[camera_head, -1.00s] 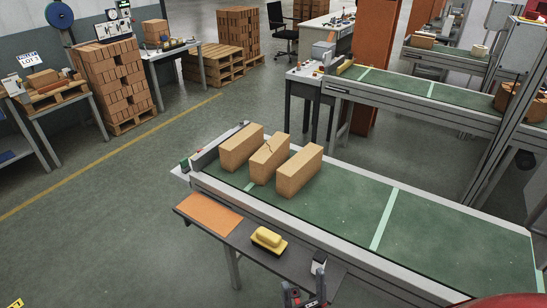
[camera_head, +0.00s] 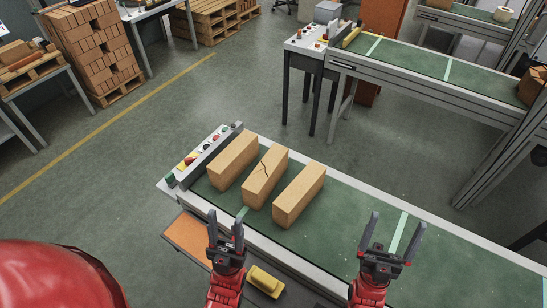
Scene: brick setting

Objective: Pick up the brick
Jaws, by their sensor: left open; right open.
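Three tan bricks lie side by side on the green conveyor belt (camera_head: 345,215) in the head view: a left brick (camera_head: 232,158), a middle brick (camera_head: 264,180) with a dark crack across its top and side, and a right brick (camera_head: 298,195). My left gripper (camera_head: 225,225) is open and empty, at the near edge of the conveyor, below and left of the middle brick in the picture. My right gripper (camera_head: 392,233) is open and empty over the belt, to the right of the right brick. Neither gripper touches a brick.
A control panel with buttons (camera_head: 203,153) stands at the belt's left end. A side shelf in front holds an orange-brown mat (camera_head: 188,238) and a yellow-handled brush (camera_head: 265,281). The belt right of the bricks is clear. Another conveyor (camera_head: 410,65) stands behind.

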